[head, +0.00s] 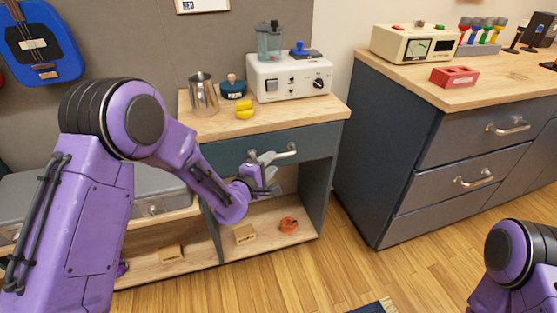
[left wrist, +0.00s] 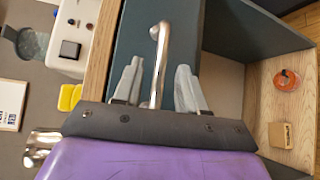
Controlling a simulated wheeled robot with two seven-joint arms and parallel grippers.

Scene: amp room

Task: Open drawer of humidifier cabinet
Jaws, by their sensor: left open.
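The humidifier cabinet (head: 333,113) has a wooden top and a dark teal drawer (head: 228,153) below it, which looks shut. The drawer's silver bar handle (head: 287,152) also shows in the left wrist view (left wrist: 159,45). My left gripper (head: 264,157) is at the drawer front. In the left wrist view its two grey fingers (left wrist: 160,78) are apart, one on each side of the handle bar, with visible gaps. Contact with the handle cannot be made out. My right gripper is out of view; only part of the right arm shows at bottom right.
On the cabinet top stand a white humidifier (head: 290,78), a metal pitcher (head: 203,93), a blue jar (head: 233,88) and a yellow item (head: 244,109). An open shelf below holds an orange item (head: 288,225) and a wooden block (head: 245,235).

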